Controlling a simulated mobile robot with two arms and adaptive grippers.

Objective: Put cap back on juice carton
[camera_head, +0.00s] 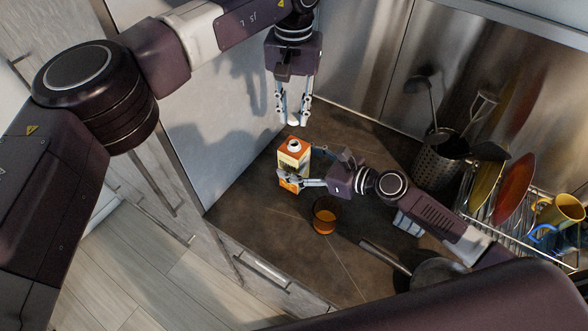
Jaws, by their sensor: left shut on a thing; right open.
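The juice carton (291,165), orange and cream, stands on the dark counter with its spout (294,145) on top. My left gripper (293,118) points down above the carton, shut on a small white cap (293,123). The cap is apart from the spout, a little above it in the picture. My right gripper (300,182) is open at the carton's lower right side, with fingers reaching beside it. I cannot tell whether they touch it, and part of the carton is hidden by them.
A glass with orange juice (324,216) stands in front of the carton. A pan (435,274) lies at the lower right. A utensil holder (435,160) and a dish rack (507,215) with plates and mugs stand at the right. The counter's left part is clear.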

